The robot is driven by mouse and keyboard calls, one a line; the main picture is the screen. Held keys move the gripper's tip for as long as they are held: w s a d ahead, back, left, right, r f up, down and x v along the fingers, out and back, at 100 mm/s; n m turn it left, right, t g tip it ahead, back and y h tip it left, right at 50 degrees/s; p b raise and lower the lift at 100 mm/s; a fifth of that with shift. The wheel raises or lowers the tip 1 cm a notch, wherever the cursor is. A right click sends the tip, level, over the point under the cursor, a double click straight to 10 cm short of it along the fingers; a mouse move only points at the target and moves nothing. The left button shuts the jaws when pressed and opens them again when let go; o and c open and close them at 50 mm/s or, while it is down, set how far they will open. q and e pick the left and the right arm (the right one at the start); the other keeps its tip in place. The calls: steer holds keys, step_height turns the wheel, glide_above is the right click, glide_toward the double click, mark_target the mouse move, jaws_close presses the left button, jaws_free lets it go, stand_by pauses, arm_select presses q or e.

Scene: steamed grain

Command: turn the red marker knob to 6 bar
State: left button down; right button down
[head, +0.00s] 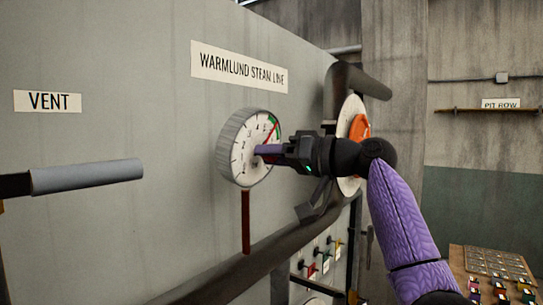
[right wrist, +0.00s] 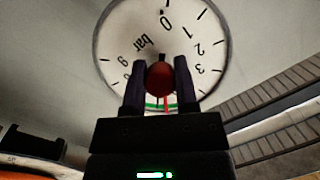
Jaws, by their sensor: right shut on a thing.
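The pressure gauge (head: 238,158) is a white dial in a grey rim on the wall panel. It fills the upper part of the right wrist view (right wrist: 118,30), where its figures appear turned around. My right gripper (head: 262,151) is in front of the dial centre. In the right wrist view my right gripper (right wrist: 160,72) has its fingers on both sides of the red knob (right wrist: 160,80) and is shut on it. The red marker (right wrist: 166,103) points down toward a green arc (right wrist: 152,107) there. Nearby figures are partly hidden by the fingers. My left gripper is not in view.
A grey lever handle (head: 87,176) sticks out under the VENT sign (head: 48,101). A dark pipe (head: 225,262) runs below the gauge. An orange-centred dial (head: 359,128) is behind my right arm. A panel of small coloured switches (head: 326,262) is lower down.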

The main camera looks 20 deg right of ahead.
steer(key=shift+r+m+y, duration=0.15)
steer(key=shift+m+y, duration=0.25)
steer(key=shift+m, duration=0.4)
steer(key=shift+c, duration=1.9)
jaws_free()
steer(key=shift+s+d+f+b, duration=0.2)
steer(key=shift+d+b, duration=0.1)
steer(key=shift+b, duration=0.1)
steer(key=b+v, duration=0.4)
steer(key=v, duration=0.5)
steer(key=shift+r, duration=0.2)
